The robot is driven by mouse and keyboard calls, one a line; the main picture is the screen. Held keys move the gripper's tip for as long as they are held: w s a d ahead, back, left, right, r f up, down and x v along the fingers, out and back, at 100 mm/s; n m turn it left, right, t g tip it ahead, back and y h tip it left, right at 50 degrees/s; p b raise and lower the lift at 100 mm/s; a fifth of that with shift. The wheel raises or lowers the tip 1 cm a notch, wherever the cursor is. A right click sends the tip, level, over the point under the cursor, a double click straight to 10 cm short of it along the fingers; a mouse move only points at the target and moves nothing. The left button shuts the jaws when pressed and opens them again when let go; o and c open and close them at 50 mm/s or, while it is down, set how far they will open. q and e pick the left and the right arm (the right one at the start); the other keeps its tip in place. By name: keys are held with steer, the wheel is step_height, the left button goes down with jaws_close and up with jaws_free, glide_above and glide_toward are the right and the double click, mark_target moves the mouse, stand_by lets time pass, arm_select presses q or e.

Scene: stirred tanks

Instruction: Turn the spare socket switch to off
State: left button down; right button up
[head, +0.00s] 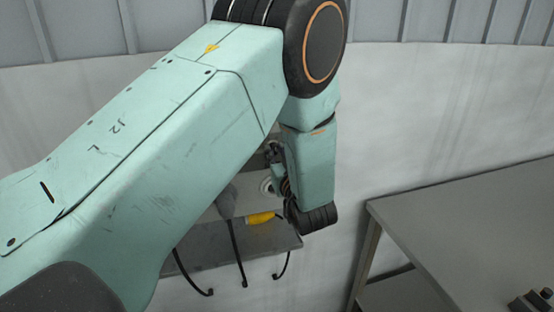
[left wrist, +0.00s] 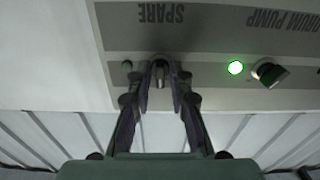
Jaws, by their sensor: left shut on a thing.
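In the left wrist view, the spare socket switch (left wrist: 160,73) is a small knob on a grey panel (left wrist: 215,45), by the label SPARE (left wrist: 161,13), which reads upside down. My left gripper (left wrist: 161,84) is shut on this switch, with one finger on each side of it. The fingers hide part of the knob, so its exact setting is hard to read. A small dark green lamp (left wrist: 127,65) beside it looks unlit. In the head view my left arm covers most of the panel and the gripper. My right gripper is not in view.
A second knob (left wrist: 270,73) sits by a lit green lamp (left wrist: 235,67) under a label ending in PUMP. In the head view, a grey ledge (head: 215,250) with dark hooks and a yellow object (head: 260,218) lies below. A grey table (head: 450,215) stands at right.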

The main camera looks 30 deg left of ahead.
arm_select(q)
steer(key=n+b, duration=0.3)
steer(key=n, duration=0.2)
steer(key=shift+r+n+b, duration=0.1)
steer(key=shift+n+b, duration=0.2)
steer(key=shift+n, duration=0.1)
stand_by(0.3)
steer(key=c, duration=1.4)
jaws_free()
steer(key=shift+c, duration=0.2)
step_height(320, 180, up, 10)
